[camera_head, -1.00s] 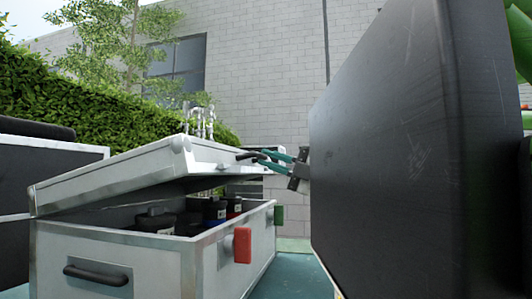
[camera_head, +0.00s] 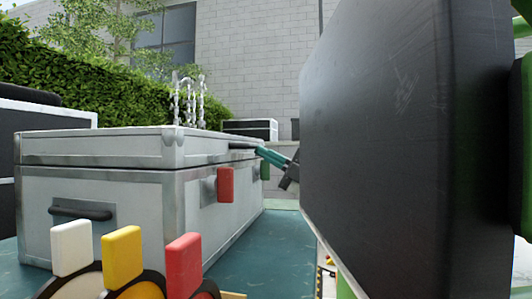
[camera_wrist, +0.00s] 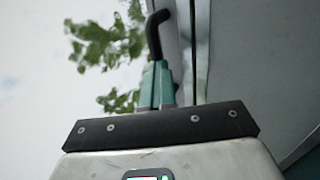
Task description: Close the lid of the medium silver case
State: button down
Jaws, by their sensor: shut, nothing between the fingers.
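The medium silver case (camera_head: 110,205) stands at the left in the head view. Its lid (camera_head: 95,148) lies down level on the body, with a thin dark seam between them. The case's inside is hidden. My gripper (camera_head: 258,151) is at the lid's front right edge, its green fingers shut and nothing held. A dark handle lies at the fingertips; it also shows in the wrist view (camera_wrist: 157,22), touching or nearly touching them. In the wrist view the gripper (camera_wrist: 157,62) is beside the lid edge. A red latch (camera_head: 226,185) hangs on the case's front side.
A large black panel (camera_head: 380,130) fills the right side. White, yellow and red tabs (camera_head: 122,258) stand at the bottom left. A dark case (camera_head: 45,118) is behind at left, a smaller one (camera_head: 250,129) behind.

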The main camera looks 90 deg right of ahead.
jog(key=c, duration=1.8)
grip_release()
jog(key=shift+w+d+f, duration=0.15)
jog(key=shift+w+f, duration=0.25)
jog(key=shift+w, duration=0.1)
jog(key=shift+c, duration=0.2)
jog(key=o, duration=0.7)
jog(key=shift+r+y, duration=0.25)
jog(key=shift+y, duration=0.05)
jog(key=shift+s, duration=0.1)
jog(key=p+v, duration=0.2)
jog(key=v, duration=0.8)
jog(key=shift+s+a+f, duration=0.2)
jog(key=shift+s+a, duration=0.05)
